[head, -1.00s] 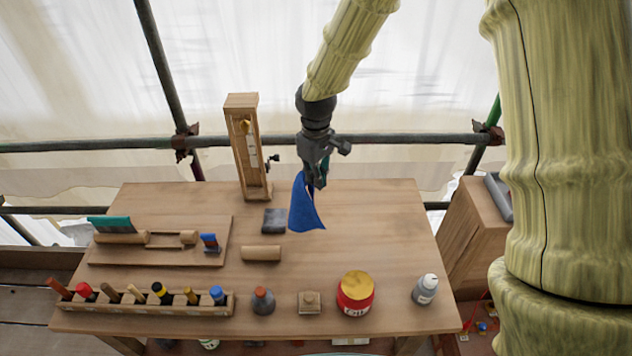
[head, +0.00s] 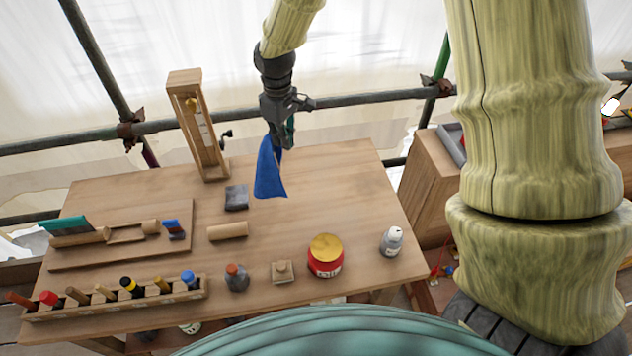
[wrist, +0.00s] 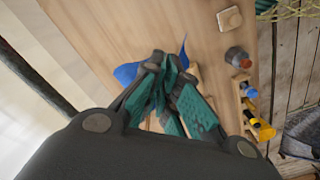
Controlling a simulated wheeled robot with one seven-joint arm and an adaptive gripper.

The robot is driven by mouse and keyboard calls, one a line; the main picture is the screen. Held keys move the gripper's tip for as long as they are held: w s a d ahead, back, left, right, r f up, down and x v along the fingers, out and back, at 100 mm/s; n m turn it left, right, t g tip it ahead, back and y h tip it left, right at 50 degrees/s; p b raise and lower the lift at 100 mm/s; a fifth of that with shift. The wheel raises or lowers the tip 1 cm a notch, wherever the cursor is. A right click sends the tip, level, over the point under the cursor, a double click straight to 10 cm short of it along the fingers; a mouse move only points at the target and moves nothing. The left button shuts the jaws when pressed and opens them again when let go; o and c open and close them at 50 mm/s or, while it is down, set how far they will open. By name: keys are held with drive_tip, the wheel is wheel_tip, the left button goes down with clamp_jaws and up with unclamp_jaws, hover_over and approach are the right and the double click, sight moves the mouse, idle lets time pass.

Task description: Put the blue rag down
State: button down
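The blue rag (head: 269,172) hangs from my gripper (head: 276,143) over the back middle of the wooden table (head: 330,180) in the head view. My gripper points down and is shut on the rag's upper part. In the wrist view, the fingers of my gripper (wrist: 166,75) come together, and blue edges of the rag (wrist: 127,72) show past them on both sides. The fingers hide the rest. I cannot tell whether the rag's lower edge touches the table.
A dark grey block (head: 236,197) and a wooden cylinder (head: 228,231) lie left of the rag. A wooden frame (head: 198,125) stands behind left. The table's right back area is clear.

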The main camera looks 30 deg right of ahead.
drive_tip(key=w+d+f, duration=0.2)
drive_tip(key=d+f, duration=0.2)
drive_tip(key=d, duration=1)
drive_tip(key=shift+d+f, duration=0.2)
drive_tip(key=shift+d, duration=0.15)
drive_tip(key=shift+w, duration=0.1)
drive_tip(key=shift+w, duration=0.1)
drive_tip(key=w+d+n, duration=0.4)
drive_tip(key=w+n, duration=0.3)
drive_tip(key=w+d+n, duration=0.4)
drive_tip(key=w+n, duration=0.3)
drive_tip(key=shift+n, duration=0.3)
drive_tip(key=s+a+f, duration=0.4)
drive_tip(key=s+f, duration=0.4)
drive_tip(key=s+a+f, duration=0.5)
drive_tip(key=s+f, duration=0.3)
drive_tip(key=s+a+f, duration=0.4)
drive_tip(key=s+f, duration=0.4)
drive_tip(key=shift+s+a+f, duration=0.25)
drive_tip(key=shift+s+a, duration=0.15)
